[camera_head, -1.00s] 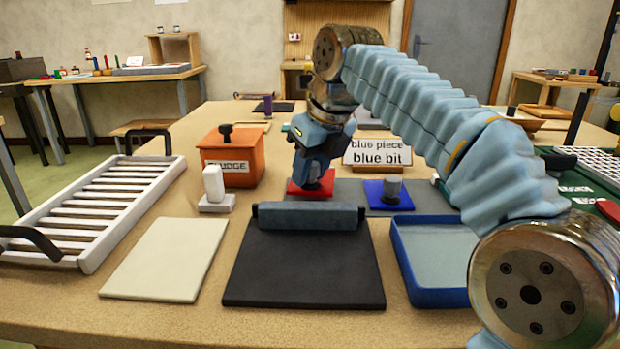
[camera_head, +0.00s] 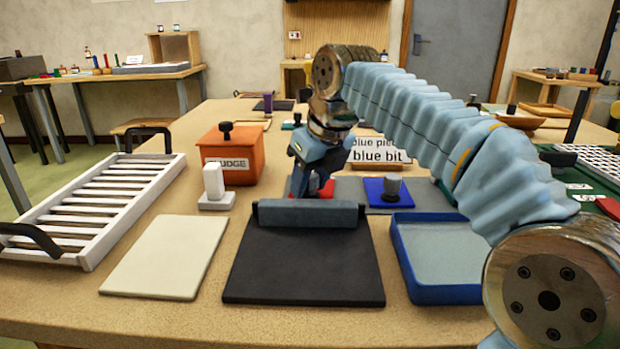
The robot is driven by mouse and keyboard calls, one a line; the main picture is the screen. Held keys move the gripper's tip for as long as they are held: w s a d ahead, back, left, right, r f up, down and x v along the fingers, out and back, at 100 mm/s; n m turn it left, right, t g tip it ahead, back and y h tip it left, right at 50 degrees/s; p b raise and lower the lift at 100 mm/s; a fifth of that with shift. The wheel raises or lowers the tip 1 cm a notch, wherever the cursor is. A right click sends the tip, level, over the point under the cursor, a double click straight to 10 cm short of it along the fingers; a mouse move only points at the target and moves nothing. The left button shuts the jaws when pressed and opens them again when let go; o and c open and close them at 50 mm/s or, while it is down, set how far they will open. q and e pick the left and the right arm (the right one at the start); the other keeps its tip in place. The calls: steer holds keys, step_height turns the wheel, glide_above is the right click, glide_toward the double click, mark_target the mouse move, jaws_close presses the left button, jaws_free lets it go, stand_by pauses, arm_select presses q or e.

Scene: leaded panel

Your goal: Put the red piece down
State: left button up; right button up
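The red piece (camera_head: 327,189) is flat and shows only in part, low at the left end of the grey mat (camera_head: 428,197). A grey knob (camera_head: 314,183) stands at it. My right gripper (camera_head: 311,181) points down right at the knob and covers the left part of the piece. Whether its fingers touch the knob is too small to tell. The black board's grey bar hides the near edge of the red piece. My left gripper is not in view.
A blue piece (camera_head: 376,195) with a grey knob lies to the right. A lettered sign (camera_head: 378,156) stands behind. The black board (camera_head: 300,270) with its grey bar (camera_head: 307,213) is in front. A blue tray (camera_head: 437,293), white block (camera_head: 213,183) and orange box (camera_head: 245,158) stand around.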

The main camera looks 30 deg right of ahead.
steer(key=o, duration=0.3)
